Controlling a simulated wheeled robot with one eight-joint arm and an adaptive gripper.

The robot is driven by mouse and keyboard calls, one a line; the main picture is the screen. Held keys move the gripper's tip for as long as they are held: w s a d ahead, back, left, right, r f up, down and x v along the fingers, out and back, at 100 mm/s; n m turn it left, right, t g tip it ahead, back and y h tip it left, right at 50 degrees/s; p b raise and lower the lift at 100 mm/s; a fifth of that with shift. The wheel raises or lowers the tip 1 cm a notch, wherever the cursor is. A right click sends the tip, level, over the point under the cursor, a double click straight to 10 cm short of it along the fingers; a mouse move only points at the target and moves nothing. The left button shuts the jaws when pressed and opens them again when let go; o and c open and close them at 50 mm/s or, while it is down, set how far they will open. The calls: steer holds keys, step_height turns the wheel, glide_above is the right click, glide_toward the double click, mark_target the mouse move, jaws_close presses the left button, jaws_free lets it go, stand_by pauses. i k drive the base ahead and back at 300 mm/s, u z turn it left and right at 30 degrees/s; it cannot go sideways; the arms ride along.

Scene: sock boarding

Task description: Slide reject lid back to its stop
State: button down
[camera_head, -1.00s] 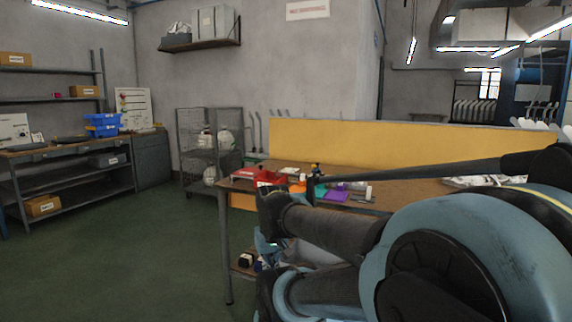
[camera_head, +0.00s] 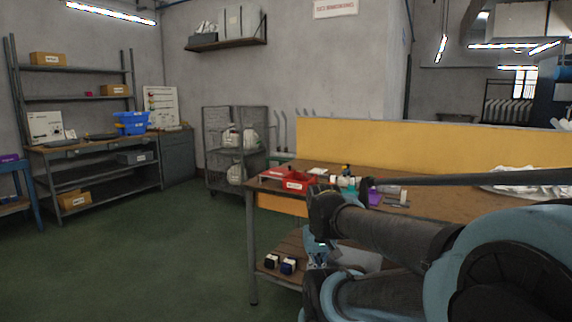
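A red box or tray (camera_head: 297,186) with a white label sits at the left end of the brown-topped workbench (camera_head: 440,218). The label is too small to read. I cannot tell which part of the red thing is a lid, or how far open it stands. My arm fills the lower right of the view, in front of the bench, and hides part of it.
Small purple (camera_head: 374,197) and green items lie right of the red box. White cloth (camera_head: 520,180) lies at the bench's right. A yellow panel (camera_head: 430,145) backs it. Open green floor (camera_head: 160,260) lies left. A wire cage trolley (camera_head: 234,150) and shelves stand behind.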

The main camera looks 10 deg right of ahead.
mark_target(273, 172)
steer(key=i, duration=0.9)
